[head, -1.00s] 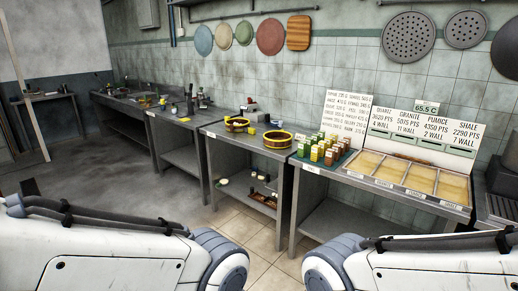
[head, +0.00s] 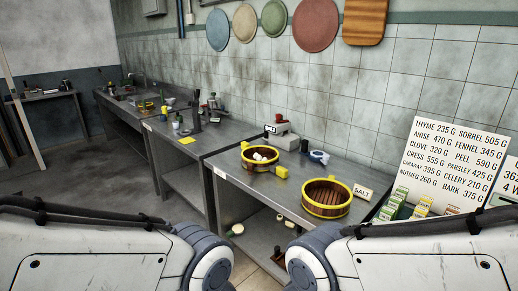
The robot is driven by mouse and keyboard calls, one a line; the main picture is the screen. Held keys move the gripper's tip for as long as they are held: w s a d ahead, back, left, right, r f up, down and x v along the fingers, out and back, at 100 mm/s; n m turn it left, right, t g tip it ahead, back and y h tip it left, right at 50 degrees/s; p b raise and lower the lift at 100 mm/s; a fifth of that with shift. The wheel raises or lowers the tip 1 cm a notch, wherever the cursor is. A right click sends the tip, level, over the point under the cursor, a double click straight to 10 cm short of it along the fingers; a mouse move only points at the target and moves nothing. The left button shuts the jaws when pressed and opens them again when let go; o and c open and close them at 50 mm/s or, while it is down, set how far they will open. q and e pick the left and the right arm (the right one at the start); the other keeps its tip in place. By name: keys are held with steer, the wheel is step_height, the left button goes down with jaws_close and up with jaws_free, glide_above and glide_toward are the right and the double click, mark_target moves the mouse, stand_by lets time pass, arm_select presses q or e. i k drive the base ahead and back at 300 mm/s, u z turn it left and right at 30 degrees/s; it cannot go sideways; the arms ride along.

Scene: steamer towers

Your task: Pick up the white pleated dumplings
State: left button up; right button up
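Small white lumps (head: 265,156), probably the white pleated dumplings, lie in a round wooden steamer basket (head: 259,167) with yellow rims on the metal counter. They are too small to make out pleats. A second, larger-looking steamer basket (head: 326,198) stands to its right, nearer to me, and appears empty with a slatted floor. Only the upper links of my two arms show at the bottom of the view. Both grippers are out of view, so their state is hidden.
A scale-like device (head: 281,136) and a blue-and-white round object (head: 318,157) stand behind the baskets. A lower shelf holds small items. Open floor (head: 130,180) lies at left.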

mark_target(257, 156)
steer(key=i, duration=0.3)
steer(key=k, duration=0.25)
steer(key=u, duration=0.75)
steer(key=i, duration=1.2)
steer(key=z, duration=0.35)
steer(key=i, duration=0.7)
steer(key=z, duration=1.2)
steer(key=i, duration=0.6)
steer(key=z, duration=0.55)
